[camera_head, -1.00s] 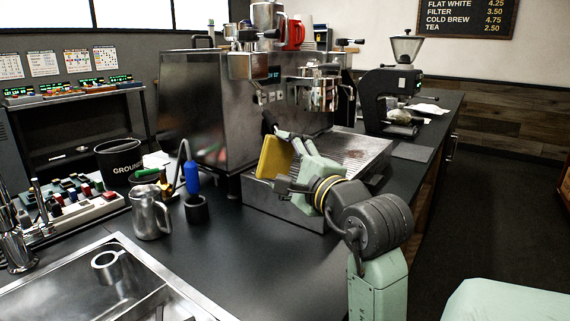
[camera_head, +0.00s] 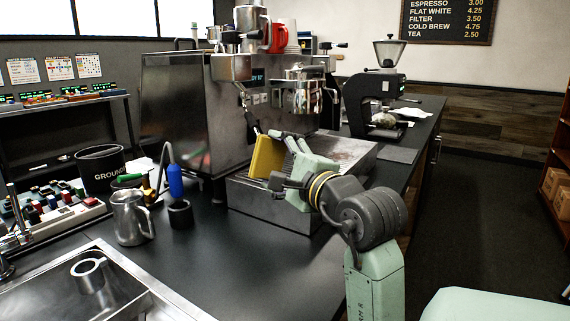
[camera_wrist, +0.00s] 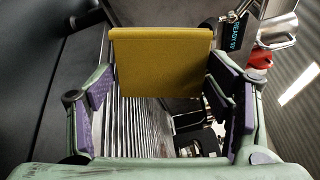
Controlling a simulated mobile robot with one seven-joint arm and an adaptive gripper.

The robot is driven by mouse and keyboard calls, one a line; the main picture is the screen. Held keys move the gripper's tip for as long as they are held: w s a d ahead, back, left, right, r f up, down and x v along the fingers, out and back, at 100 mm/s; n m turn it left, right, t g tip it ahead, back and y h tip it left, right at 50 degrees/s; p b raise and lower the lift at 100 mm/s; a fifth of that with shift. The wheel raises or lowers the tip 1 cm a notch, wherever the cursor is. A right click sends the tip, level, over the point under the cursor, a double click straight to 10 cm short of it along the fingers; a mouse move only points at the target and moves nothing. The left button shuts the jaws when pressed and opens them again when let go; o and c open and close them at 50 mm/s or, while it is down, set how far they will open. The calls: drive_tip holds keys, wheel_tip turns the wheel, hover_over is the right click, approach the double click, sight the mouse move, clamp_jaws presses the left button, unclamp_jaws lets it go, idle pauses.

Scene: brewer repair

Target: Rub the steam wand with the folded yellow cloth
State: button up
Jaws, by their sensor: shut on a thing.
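The folded yellow cloth (camera_head: 267,157) stands upright in my gripper (camera_head: 284,158), above the drip tray at the front of the espresso machine. In the wrist view the cloth (camera_wrist: 160,62) spans the gap between my purple-padded fingers (camera_wrist: 160,95), which are shut on its sides. A thin rod with a dark sleeve, which looks like the steam wand (camera_head: 251,122), hangs from the machine just above the cloth's upper left edge. I cannot tell whether they touch. In the wrist view the cloth hides much of what lies behind it.
The espresso machine (camera_head: 180,110) stands behind the cloth, with its ribbed drip tray (camera_head: 345,155) under my gripper. A steel pitcher (camera_head: 130,217), a blue bottle (camera_head: 175,181) and a dark cup (camera_head: 180,214) stand to the left. A grinder (camera_head: 375,100) stands at the back right. The front counter is clear.

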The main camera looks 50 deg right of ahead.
drive_tip(key=shift+w+a, duration=0.4)
drive_tip(key=shift+a, duration=0.45)
drive_tip(key=b+v, duration=0.1)
drive_tip(key=v, duration=0.5)
drive_tip(key=shift+b, duration=0.3)
drive_tip(key=shift+s, duration=0.15)
drive_tip(key=v, duration=0.2)
drive_tip(key=shift+s+a+b, duration=0.2)
drive_tip(key=shift+s+b, duration=0.1)
drive_tip(key=shift+s, duration=0.05)
drive_tip(key=shift+w, duration=0.1)
